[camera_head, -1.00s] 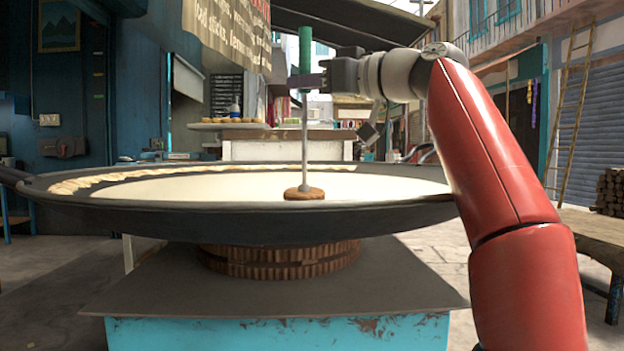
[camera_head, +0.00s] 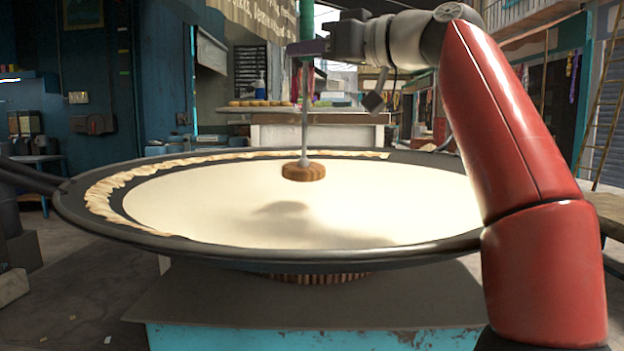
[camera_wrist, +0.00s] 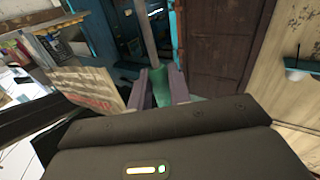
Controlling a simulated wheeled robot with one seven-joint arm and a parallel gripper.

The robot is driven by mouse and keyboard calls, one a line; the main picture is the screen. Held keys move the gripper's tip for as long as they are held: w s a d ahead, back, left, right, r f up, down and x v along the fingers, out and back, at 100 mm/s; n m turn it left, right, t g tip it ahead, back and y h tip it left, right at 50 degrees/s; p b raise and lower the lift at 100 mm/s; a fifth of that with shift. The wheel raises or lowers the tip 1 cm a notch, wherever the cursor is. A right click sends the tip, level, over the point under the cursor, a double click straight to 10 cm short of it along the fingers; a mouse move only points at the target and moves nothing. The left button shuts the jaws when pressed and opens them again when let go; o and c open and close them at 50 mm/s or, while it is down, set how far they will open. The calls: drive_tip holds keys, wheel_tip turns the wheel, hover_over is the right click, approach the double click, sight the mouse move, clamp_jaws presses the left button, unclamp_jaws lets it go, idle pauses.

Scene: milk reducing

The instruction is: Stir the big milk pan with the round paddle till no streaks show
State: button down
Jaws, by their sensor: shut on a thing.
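The big milk pan (camera_head: 290,248) is wide, dark and shallow, and holds smooth cream-white milk (camera_head: 230,200). No streaks show on the part I see. A wrinkled, cream-coloured skin (camera_head: 108,188) lines its left and far rim. The round paddle (camera_head: 304,172) is a brown wooden disc on a thin metal rod with a green handle. My gripper (camera_head: 306,48) is shut on the green handle, which also shows between the jaws in the wrist view (camera_wrist: 159,88). The rod is about upright. The disc appears above the milk surface, with a shadow on the milk nearer me.
The pan sits over a ribbed brown ring (camera_head: 318,279) on a turquoise stand with a grey top (camera_head: 210,312). Behind it is a counter (camera_head: 320,134) with round, light-brown items. A wooden ladder (camera_head: 607,110) leans at the far right. My red arm blocks the pan's right side.

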sight(312, 22)
drive_tip(key=shift+w+a+r, duration=0.1)
drive_tip(key=shift+a+r, duration=0.05)
drive_tip(key=shift+r, duration=0.1)
drive_tip(key=shift+d+r, duration=0.1)
drive_tip(key=shift+d, duration=0.15)
drive_tip(key=shift+r, duration=0.1)
wheel_tip(312, 22, up, 4)
drive_tip(key=p, duration=0.3)
drive_tip(key=shift+d+f+p, duration=0.1)
drive_tip(key=shift+f+p, duration=0.15)
drive_tip(key=shift+p, duration=0.15)
drive_tip(key=shift+f, duration=0.1)
drive_tip(key=shift+s, duration=0.2)
